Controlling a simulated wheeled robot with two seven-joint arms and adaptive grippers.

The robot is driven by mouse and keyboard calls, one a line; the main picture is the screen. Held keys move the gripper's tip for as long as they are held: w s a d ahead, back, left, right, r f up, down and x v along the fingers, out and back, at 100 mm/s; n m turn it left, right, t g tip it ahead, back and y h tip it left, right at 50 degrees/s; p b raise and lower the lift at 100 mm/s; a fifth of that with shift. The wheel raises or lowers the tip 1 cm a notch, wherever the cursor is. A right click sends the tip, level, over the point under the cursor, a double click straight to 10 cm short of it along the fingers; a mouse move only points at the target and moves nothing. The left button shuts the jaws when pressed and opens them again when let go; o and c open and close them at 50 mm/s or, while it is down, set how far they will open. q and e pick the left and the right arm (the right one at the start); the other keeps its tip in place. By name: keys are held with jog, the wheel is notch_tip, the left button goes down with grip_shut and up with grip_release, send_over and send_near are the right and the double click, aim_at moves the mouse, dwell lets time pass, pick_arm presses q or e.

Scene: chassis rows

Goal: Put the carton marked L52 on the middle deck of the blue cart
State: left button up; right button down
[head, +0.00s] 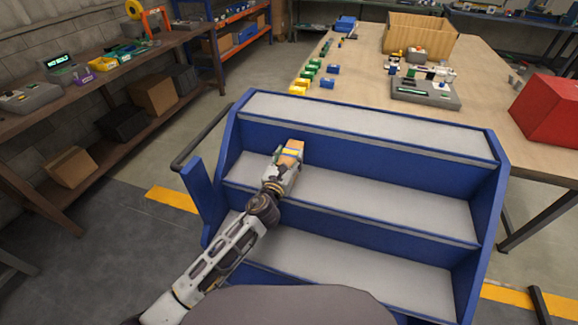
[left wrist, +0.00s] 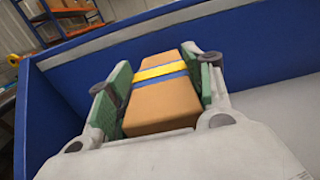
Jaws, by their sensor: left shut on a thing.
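The blue cart (head: 340,158) stands in front of me with three grey decks stepped one above the other. Its middle deck (head: 390,202) is bare to the right of my left gripper. My left gripper (head: 286,166) is shut on a brown carton (head: 291,150) with a yellow and blue band, over the left part of the middle deck. The carton (left wrist: 165,100) sits between both green-padded fingers in the left wrist view. No marking is readable on it. I cannot tell if it touches the deck. My right gripper is out of view.
The top deck (head: 360,121) and bottom deck (head: 350,262) look empty. The cart's blue side walls and black handle (head: 203,137) flank the left arm. Behind the cart is a wooden table (head: 480,62) with a red box (head: 548,108) and small parts.

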pick_arm(q)
jog(key=shift+f+b, duration=0.6)
jog(key=shift+f, duration=1.2)
jog(key=shift+f+b, duration=0.15)
jog(key=shift+b, duration=0.15)
jog(key=o, duration=1.2)
jog(key=shift+c, duration=0.2)
jog(key=o, duration=0.3)
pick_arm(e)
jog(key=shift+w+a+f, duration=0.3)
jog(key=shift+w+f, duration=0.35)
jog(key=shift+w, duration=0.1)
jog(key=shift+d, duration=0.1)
